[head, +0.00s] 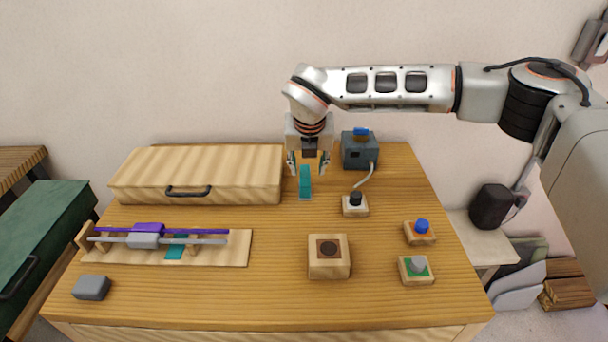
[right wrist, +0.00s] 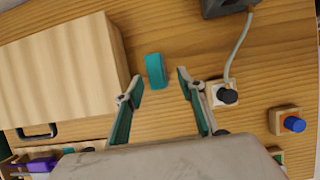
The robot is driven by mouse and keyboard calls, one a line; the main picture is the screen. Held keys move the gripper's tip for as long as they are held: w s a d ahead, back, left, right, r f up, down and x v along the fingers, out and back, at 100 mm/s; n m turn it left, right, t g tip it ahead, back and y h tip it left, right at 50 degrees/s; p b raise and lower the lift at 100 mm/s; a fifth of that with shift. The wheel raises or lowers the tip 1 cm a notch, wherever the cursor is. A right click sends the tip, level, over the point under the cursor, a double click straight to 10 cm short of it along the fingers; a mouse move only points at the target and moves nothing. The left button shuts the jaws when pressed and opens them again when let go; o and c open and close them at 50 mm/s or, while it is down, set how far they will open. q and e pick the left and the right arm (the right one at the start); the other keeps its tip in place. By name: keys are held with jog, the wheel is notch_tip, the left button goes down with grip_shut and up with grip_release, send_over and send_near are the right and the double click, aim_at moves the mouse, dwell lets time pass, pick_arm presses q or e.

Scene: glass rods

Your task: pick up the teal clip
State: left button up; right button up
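The teal clip (head: 305,184) stands on the table to the right of the wooden box; it also shows in the right wrist view (right wrist: 155,71). My right gripper (head: 308,164) is open and empty, pointing down at the clip. In the right wrist view, its spread fingertips (right wrist: 160,78) have the clip just beyond them, nearer the left finger. I see no finger touching the clip. My left gripper is not in view.
A wooden box (head: 220,165) with a dark handle lies left of the clip. A dark grey device (head: 359,155) with a cable stands behind right. A rod rack (head: 215,254), a wooden block (head: 329,266) and button blocks (head: 420,238) stand nearer. The table centre is clear.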

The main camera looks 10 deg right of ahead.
aim_at(305, 173)
jog(key=x, duration=0.4)
jog(key=shift+w+a+f, duration=0.15)
jog(key=shift+a+f, duration=0.15)
jog(key=shift+a, duration=0.05)
jog(key=shift+w+f, duration=0.25)
jog(key=shift+f, duration=0.2)
grip_shut()
